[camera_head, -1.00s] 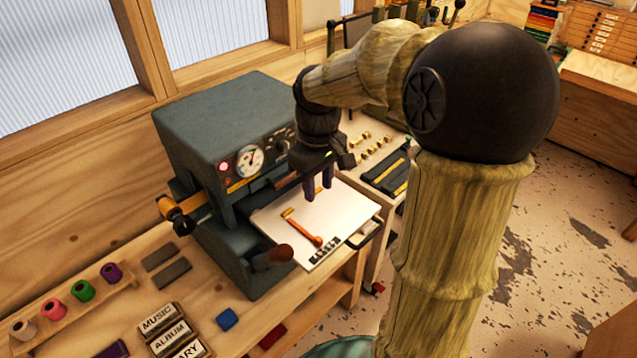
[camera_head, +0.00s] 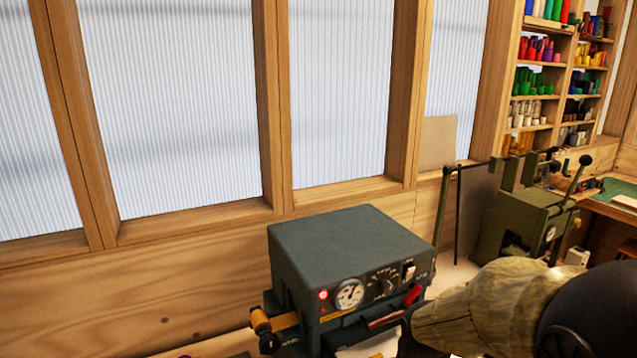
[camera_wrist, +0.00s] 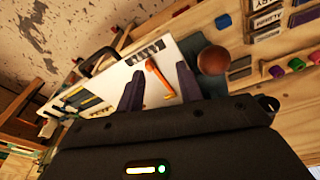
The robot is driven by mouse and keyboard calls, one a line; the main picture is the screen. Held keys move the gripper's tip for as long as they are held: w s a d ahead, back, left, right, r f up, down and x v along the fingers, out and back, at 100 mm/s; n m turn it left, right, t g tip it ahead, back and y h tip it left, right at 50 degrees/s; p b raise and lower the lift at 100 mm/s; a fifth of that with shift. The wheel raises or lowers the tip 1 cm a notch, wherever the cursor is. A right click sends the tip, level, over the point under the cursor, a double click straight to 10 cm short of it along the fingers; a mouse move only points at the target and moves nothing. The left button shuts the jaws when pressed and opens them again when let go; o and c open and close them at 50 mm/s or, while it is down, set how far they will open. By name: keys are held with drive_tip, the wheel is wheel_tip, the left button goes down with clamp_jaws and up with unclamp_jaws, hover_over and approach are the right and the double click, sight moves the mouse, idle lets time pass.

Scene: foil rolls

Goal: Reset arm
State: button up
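My gripper (camera_wrist: 159,69) shows in the wrist view with its two dark fingers apart and nothing between them. It is above a white plate (camera_wrist: 118,78), on which an orange-handled tool (camera_wrist: 158,76) lies beyond the fingertips. In the head view my arm (camera_head: 480,312) comes in from the lower right corner, close to the front of the dark grey machine (camera_head: 345,245). My fingers are below that picture's edge. A sliver of the white plate (camera_head: 372,347) shows at the bottom.
A green press (camera_head: 525,222) stands farther right, before shelves of coloured rolls (camera_head: 535,80). In the wrist view a round brown knob (camera_wrist: 213,60) is close to the right finger.

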drive_tip(key=s, duration=0.1)
drive_tip(key=s+f+m, duration=0.1)
drive_tip(key=s+f, duration=0.1)
drive_tip(key=shift+a+m+t, duration=0.3)
drive_tip(key=shift+a+t, duration=0.05)
drive_tip(key=shift+t, duration=0.05)
